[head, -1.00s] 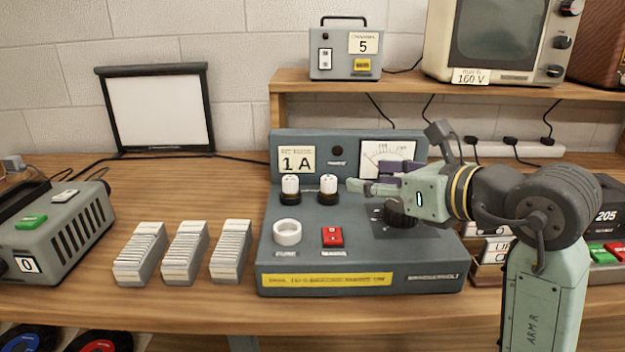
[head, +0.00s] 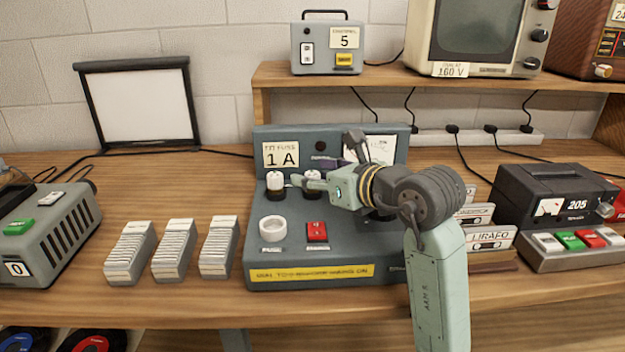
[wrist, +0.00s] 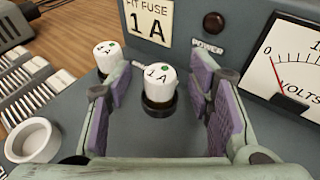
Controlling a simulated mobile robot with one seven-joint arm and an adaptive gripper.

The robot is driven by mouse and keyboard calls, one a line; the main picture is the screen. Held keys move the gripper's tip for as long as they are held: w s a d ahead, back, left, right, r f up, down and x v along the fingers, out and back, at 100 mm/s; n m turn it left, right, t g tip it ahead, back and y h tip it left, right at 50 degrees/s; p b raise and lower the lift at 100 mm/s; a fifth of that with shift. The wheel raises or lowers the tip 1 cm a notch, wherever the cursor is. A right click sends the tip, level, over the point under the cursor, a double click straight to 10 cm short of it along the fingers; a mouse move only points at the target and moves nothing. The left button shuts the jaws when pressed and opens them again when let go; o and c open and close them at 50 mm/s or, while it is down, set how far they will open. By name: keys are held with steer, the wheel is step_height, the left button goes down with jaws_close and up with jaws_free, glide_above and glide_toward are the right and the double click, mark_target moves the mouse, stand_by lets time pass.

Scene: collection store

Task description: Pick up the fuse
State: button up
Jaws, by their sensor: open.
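Two white cylindrical fuses with dark bases stand upright on the grey-blue fuse tester (head: 290,258). The right fuse (wrist: 157,77) reads "1 A" and has a green dot on top. In the head view this right fuse (head: 313,177) is partly covered by my gripper. The left fuse (wrist: 108,57) also has a green dot; its marking is hard to read. It stands clear in the head view (head: 275,181). My gripper (wrist: 157,100) is open and empty, with its purple-padded fingers to either side of the right fuse. The left finger passes between the two fuses.
A white ring-shaped cup (head: 272,227) and a red button (head: 317,231) sit on the tester's front. Its sign (head: 281,155) reads "FIT FUSE 1 A". The volt meter (wrist: 295,65) rises behind. Racks of white cards (head: 175,250) stand left.

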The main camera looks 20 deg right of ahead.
steer(key=shift+c, duration=0.3)
jaws_close()
stand_by(0.3)
